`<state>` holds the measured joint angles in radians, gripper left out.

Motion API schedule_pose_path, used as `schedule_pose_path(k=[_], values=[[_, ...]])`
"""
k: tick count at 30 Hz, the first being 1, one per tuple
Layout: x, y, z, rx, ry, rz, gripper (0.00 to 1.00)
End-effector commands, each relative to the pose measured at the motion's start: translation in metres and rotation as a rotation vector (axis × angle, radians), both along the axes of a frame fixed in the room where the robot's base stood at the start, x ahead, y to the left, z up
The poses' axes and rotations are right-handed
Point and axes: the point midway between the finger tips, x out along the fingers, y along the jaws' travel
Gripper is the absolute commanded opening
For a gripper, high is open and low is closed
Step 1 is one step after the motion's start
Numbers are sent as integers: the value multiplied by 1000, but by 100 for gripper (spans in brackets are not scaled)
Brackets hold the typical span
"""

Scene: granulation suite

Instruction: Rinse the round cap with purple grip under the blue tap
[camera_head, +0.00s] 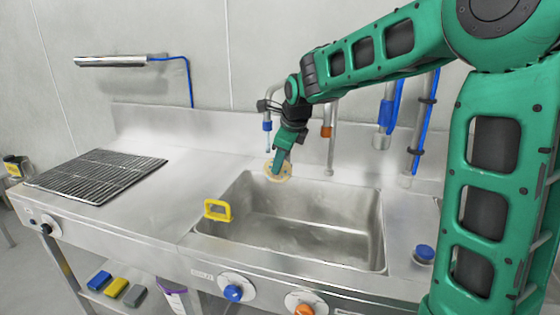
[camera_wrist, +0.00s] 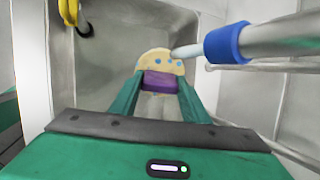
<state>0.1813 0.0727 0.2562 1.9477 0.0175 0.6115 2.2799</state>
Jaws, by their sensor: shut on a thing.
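The round cap is cream coloured, with several blue spots on its face and a purple grip, in the wrist view (camera_wrist: 160,60). My gripper (camera_wrist: 160,88) is shut on the purple grip (camera_wrist: 160,82). In the head view the cap (camera_head: 278,171) is over the back left part of the sink basin (camera_head: 310,228), below the blue tap (camera_head: 267,126). In the wrist view the blue tap's collar (camera_wrist: 226,43) is at the right. A pale bluish tip or stream runs from it to the cap's upper right edge; I cannot tell which.
An orange-collared tap (camera_head: 326,132) stands to the right. A yellow handle (camera_head: 217,210) hangs on the basin's left rim. A blue knob (camera_head: 233,292) and an orange knob (camera_head: 304,309) are on the front panel. A wire rack (camera_head: 97,175) lies on the left counter.

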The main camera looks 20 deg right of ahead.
Motion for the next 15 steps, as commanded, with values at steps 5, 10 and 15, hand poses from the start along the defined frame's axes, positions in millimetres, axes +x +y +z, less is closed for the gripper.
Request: schedule_pose_path(k=[5, 10, 15], values=[[0, 0, 1, 0, -1, 0, 11], [0, -2, 1, 0, -1, 0, 11], [1, -7, 1, 1, -1, -1, 11]])
